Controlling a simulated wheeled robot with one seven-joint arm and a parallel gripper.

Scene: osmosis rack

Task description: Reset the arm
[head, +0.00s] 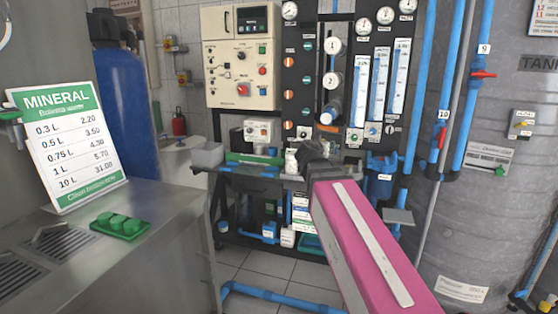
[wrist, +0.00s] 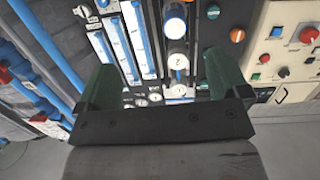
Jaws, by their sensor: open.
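My gripper (wrist: 160,82) shows in the wrist view with its two green fingers apart and nothing between them. It faces the osmosis rack (head: 295,90), whose flow meters and panel fill the wrist view, appearing turned over there. In the head view my pink arm reaches from the lower right toward the rack, its dark end in front of the rack's lower part. The fingers cannot be made out clearly in the head view.
A control box (head: 241,60) and flow meters (head: 380,82) are on the rack. A steel counter (head: 170,245) at left carries a price sign (head: 68,145) and a green piece (head: 120,225). A blue tank (head: 122,95) stands behind; a large grey tank (head: 490,200) and pipes are at right. Tiled floor shows between.

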